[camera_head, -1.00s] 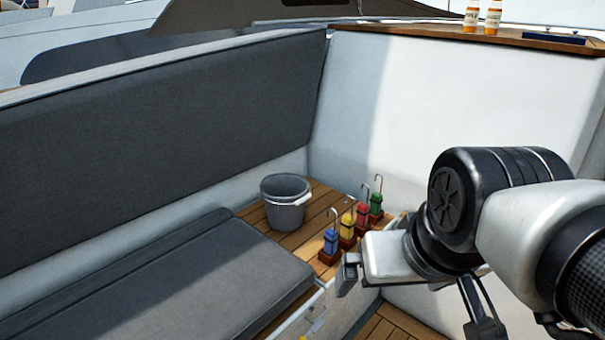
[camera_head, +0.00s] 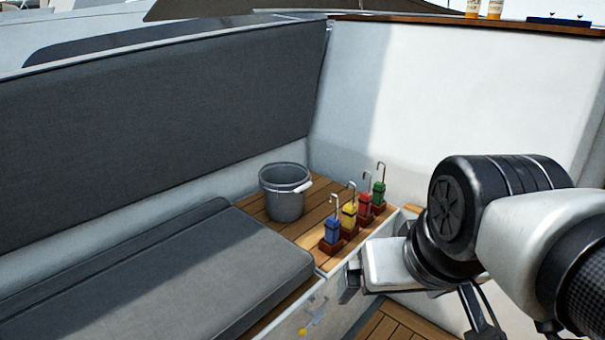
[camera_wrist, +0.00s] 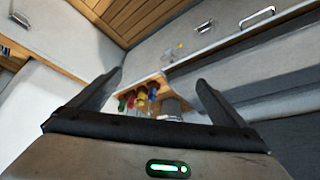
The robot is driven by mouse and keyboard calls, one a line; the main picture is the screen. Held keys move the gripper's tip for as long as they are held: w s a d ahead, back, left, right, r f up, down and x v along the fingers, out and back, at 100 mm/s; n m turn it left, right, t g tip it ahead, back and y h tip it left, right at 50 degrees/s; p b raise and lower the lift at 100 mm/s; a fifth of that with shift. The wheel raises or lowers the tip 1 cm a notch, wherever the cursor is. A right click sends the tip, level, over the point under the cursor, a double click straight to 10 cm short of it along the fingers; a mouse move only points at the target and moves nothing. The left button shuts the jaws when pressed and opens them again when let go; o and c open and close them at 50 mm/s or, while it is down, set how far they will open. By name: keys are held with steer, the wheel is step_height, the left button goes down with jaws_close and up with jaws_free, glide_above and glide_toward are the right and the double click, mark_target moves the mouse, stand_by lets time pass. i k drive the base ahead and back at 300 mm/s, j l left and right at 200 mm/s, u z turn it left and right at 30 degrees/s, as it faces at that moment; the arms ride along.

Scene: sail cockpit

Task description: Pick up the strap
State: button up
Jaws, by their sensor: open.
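Several small strap bundles with metal hooks stand in a row on brown blocks on the wooden ledge: a blue one (camera_head: 332,231), a yellow one (camera_head: 348,216), a red one (camera_head: 364,203) and a green one (camera_head: 378,193). Which is the task's strap, I cannot tell. In the wrist view they look small and far off, with the yellow one (camera_wrist: 141,103) between the fingers in the picture. My gripper (camera_wrist: 158,85) is open and empty. In the head view my gripper (camera_head: 350,282) is in front of and to the right of the row, apart from it.
A grey bucket (camera_head: 284,198) stands on the ledge (camera_head: 305,215) left of the straps. A grey seat cushion (camera_head: 150,285) lies to the left, with a backrest behind. A white wall (camera_head: 440,100) rises behind the ledge. Bottles (camera_head: 495,8) stand on top.

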mark_target(331, 226)
steer(key=u, duration=1)
steer(key=i+l+u, duration=0.2)
steer(key=l, duration=0.2)
steer(key=l+u, duration=0.25)
steer(key=l, duration=0.55)
steer(key=i+l, duration=0.15)
steer(key=l, duration=0.65)
steer(key=i, duration=0.05)
